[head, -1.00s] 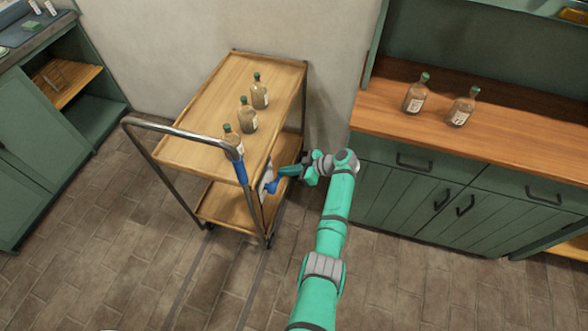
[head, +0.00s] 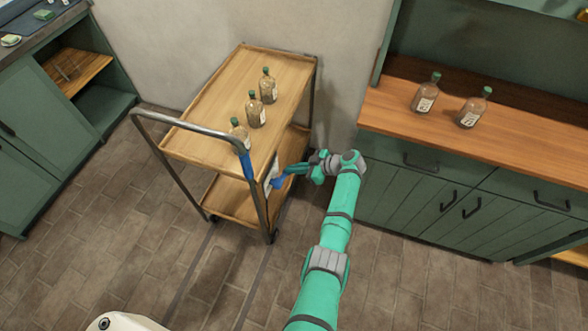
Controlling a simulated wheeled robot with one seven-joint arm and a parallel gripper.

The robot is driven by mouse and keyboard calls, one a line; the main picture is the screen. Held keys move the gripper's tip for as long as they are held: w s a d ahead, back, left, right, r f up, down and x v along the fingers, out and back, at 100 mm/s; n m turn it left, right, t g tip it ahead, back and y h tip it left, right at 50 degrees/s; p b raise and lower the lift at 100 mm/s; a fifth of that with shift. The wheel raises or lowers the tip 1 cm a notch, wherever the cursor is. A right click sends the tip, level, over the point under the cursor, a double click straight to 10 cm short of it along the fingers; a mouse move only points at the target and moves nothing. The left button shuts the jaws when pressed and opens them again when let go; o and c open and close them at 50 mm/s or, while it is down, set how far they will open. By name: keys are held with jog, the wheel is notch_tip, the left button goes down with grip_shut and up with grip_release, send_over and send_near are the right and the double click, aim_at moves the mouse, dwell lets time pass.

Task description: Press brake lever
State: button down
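The wooden cart (head: 205,148) stands left of my arm, with a metal push handle that carries a blue sleeve (head: 246,165). A small blue lever (head: 278,182), which looks like the brake lever, shows beside a pale plate (head: 270,174) on the cart's right side, below the top shelf. My gripper (head: 288,173) is right at the blue lever, reaching in from the right. Contact cannot be made out at this size. The fingers are small and partly merged with the lever, so their opening is unclear.
Several bottles stand on furniture: three on the cart top, including one (head: 256,110), and two on the right cabinet's wooden counter (head: 390,115). Green cabinets flank the cart at left (head: 45,150) and right. The tiled floor (head: 110,240) in front is clear.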

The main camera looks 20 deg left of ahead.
jog(key=shift+s+f, duration=0.15)
jog(key=shift+f, duration=0.15)
jog(key=w+d+r, duration=0.5)
jog(key=d+r, duration=0.3)
jog(key=shift+w+d+r, duration=0.2)
jog(key=shift+d+r, duration=0.15)
jog(key=shift+d, duration=0.05)
jog(key=shift+d, duration=0.1)
